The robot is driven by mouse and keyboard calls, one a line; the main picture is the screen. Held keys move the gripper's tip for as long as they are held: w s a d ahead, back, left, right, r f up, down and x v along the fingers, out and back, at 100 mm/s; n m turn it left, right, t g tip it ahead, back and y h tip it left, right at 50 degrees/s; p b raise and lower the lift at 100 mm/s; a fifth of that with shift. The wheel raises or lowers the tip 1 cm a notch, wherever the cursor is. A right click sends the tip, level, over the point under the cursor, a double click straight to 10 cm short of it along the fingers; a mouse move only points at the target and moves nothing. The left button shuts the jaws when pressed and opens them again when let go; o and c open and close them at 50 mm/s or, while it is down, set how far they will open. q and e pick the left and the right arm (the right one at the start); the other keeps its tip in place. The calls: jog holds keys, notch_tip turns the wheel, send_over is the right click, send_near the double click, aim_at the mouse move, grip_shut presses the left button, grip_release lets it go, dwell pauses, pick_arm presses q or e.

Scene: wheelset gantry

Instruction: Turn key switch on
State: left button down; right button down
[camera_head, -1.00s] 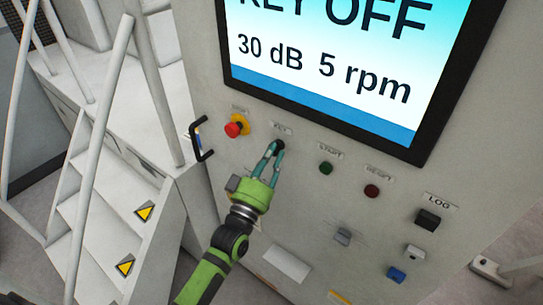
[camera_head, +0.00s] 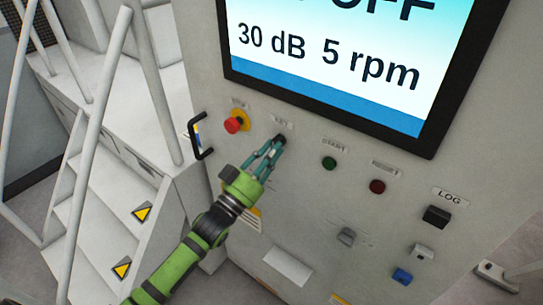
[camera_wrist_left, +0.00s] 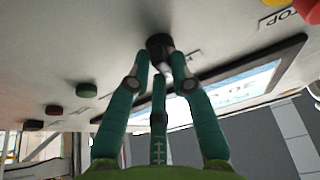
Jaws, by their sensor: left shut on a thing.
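The key switch (camera_head: 279,138) is a small dark knob on the grey panel below the screen, under a small label. It also shows in the left wrist view (camera_wrist_left: 159,44) as a black cylinder. My left gripper (camera_head: 273,146), green with teal fingers, is at the switch with its fingertips closed on it. In the left wrist view the fingertips (camera_wrist_left: 160,58) converge at the knob, which is partly hidden by them. The screen (camera_head: 340,55) shows "OFF", "30 dB" and "5 rpm"; its top is cut off. My right gripper does not show.
A red stop button (camera_head: 233,125) with a yellow collar sits left of the switch. A green START button (camera_head: 329,163) and a dark red button (camera_head: 377,186) sit right of it. A black handle (camera_head: 201,137) juts out at the left, beside white stairs (camera_head: 95,210).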

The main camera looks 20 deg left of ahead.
pick_arm(q)
jog(key=m+g+h, duration=0.1)
jog(key=m, duration=0.2)
jog(key=m+g+h, duration=0.1)
jog(key=m, duration=0.2)
jog(key=shift+w+a+f+m+b, duration=0.1)
jog(key=shift+a+m+b, duration=0.05)
jog(key=shift+m+b, duration=0.25)
jog(key=shift+h, duration=0.4)
jog(key=c, duration=1.1)
grip_release()
jog(key=shift+a, duration=0.1)
jog(key=v, duration=1.2)
